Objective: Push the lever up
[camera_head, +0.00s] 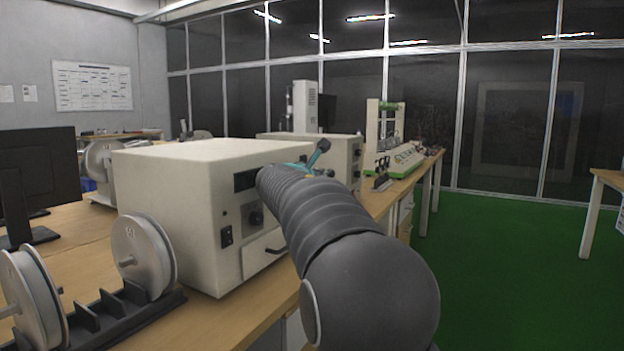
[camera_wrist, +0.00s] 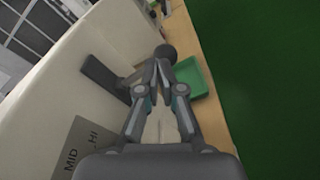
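The lever's dark round knob (camera_wrist: 165,53) shows in the wrist view just beyond my fingertips. Its dark slot plate (camera_wrist: 97,72) is on the pale machine face to the left. My arm hides much of the white machine's front (camera_head: 230,215).
Reels on a dark stand (camera_head: 135,300) are at the front left of the wooden bench. A monitor (camera_head: 38,180) is at the far left. Another white box (camera_head: 345,150) stands behind the machine. A green tray (camera_wrist: 190,78) lies beyond my fingers. Green floor (camera_head: 510,260) is open at right.

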